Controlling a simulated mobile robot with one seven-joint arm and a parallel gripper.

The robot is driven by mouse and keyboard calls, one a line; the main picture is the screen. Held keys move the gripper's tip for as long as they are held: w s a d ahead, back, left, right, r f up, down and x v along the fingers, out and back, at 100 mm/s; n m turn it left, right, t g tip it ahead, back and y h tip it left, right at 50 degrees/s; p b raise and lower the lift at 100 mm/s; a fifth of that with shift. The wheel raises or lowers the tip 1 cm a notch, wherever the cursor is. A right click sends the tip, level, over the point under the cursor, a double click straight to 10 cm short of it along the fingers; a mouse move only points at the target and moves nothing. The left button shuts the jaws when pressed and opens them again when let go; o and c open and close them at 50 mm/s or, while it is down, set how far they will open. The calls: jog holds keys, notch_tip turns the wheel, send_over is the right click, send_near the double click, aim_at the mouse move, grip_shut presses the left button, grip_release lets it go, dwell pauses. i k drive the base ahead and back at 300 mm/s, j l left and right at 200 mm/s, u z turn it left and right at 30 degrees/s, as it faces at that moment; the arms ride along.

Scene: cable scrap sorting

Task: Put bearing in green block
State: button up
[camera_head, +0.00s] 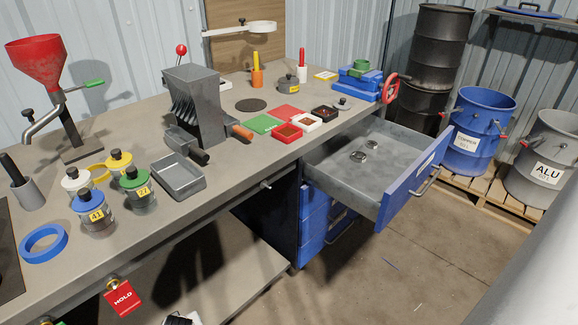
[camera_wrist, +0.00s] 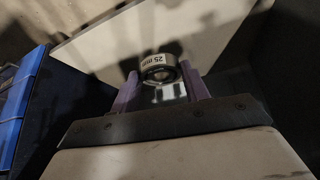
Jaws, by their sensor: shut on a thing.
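My gripper (camera_wrist: 160,76) shows in the wrist view with two purple fingers, one on each side of a metal bearing (camera_wrist: 158,66). The fingers are shut on this ring, which carries a "25 mm" label seen upside down. My gripper does not show in the head view. A flat green block (camera_head: 261,123) lies on the workbench, left of several small red, white and black pieces. In the head view, two more metal rings that look like bearings (camera_head: 357,157) lie in the open drawer. Whether the green block has a recess is too small to tell.
The grey drawer (camera_head: 330,172) stands open with its blue front (camera_head: 410,187) out over the floor. A grey press-like machine (camera_head: 195,105) and a grey tray (camera_head: 177,178) stand left of the green block. Blue barrel (camera_head: 480,130) stands at the right.

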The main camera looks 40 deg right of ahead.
aim_at(362, 67)
jog(key=z, duration=1.1)
